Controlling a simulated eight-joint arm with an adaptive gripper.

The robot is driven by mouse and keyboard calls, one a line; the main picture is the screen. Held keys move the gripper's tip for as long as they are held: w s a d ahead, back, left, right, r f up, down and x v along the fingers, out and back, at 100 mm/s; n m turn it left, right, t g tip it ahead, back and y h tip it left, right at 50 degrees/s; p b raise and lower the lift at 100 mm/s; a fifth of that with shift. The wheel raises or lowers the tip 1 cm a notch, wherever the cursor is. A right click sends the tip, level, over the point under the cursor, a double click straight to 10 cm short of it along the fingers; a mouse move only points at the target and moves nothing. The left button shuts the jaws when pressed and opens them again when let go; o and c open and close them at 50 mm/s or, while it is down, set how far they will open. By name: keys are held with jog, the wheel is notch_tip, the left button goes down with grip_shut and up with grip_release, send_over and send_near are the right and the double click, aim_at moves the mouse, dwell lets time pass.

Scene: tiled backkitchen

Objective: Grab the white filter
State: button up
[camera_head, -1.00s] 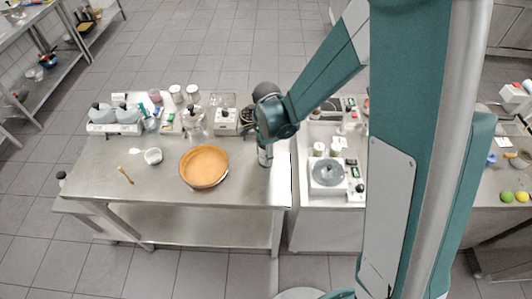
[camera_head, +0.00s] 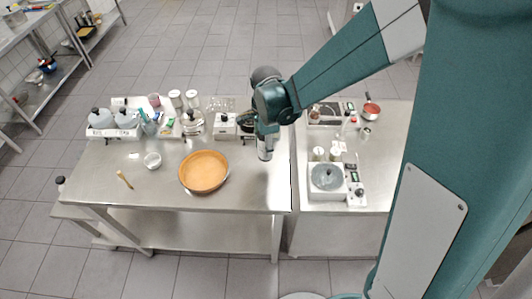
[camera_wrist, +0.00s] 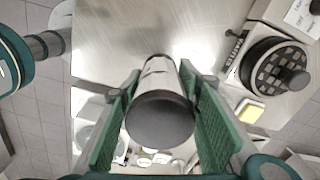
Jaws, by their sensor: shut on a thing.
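My gripper (camera_head: 265,147) is over the right end of the left steel table. In the wrist view its green finger pads (camera_wrist: 160,108) are closed on a pale cylinder (camera_wrist: 158,72) with a dark grey round end facing the camera. The cylinder also shows below my gripper in the head view (camera_head: 265,153), roughly upright. I cannot tell whether this cylinder is the white filter. Its far end and any gap to the tabletop are unclear.
White units, bottles and jars line the table's back. A hotplate-like device (camera_head: 327,177) stands to the right. The table's front right is clear.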

jog(key=shift+r, duration=1.4)
